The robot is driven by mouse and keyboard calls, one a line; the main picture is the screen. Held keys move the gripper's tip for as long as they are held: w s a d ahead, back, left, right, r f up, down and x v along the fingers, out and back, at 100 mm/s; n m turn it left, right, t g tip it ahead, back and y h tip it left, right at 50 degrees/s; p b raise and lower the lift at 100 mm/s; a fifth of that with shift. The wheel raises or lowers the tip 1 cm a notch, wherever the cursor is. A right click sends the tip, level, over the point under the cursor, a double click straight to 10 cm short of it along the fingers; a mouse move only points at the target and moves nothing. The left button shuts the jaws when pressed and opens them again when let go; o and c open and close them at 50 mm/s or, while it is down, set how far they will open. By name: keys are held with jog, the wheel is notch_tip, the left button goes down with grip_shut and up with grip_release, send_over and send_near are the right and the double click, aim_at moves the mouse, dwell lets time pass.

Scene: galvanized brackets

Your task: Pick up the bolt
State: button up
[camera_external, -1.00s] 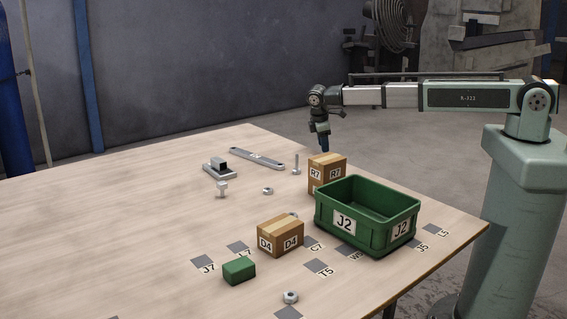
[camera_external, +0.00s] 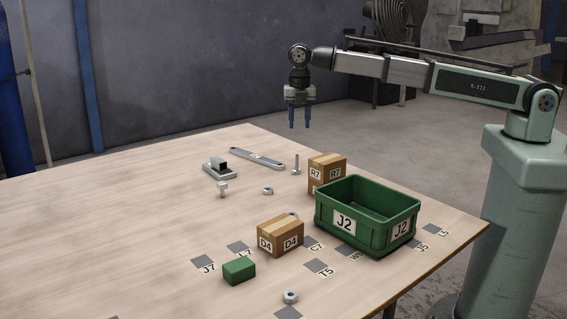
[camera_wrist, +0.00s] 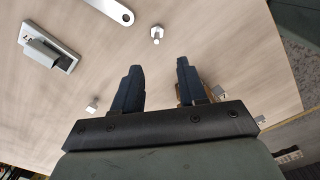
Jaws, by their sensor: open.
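The bolt (camera_external: 296,166) stands upright on the table with its wide end down, left of the R7 box. In the wrist view the bolt (camera_wrist: 157,35) shows ahead of the fingertips, roughly centred on the gap between them. My gripper (camera_external: 300,122) hangs with its fingers pointing down, well above the table, and appears over the far side near the bolt in the outside view. In the wrist view my gripper (camera_wrist: 159,66) has its two dark fingers apart with nothing between them.
A flat metal bar (camera_external: 257,158) lies left of the bolt, and a grey bracket (camera_external: 219,170) lies beyond.

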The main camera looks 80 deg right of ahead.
aim_at(297, 156)
notch_tip(297, 156, down, 8)
jog(key=shift+r, duration=0.25)
jog(key=shift+w+f, duration=0.15)
jog(key=shift+f, duration=1.15)
jog(key=shift+w+f, duration=0.15)
jog(key=shift+f, duration=1.15)
grip_shut()
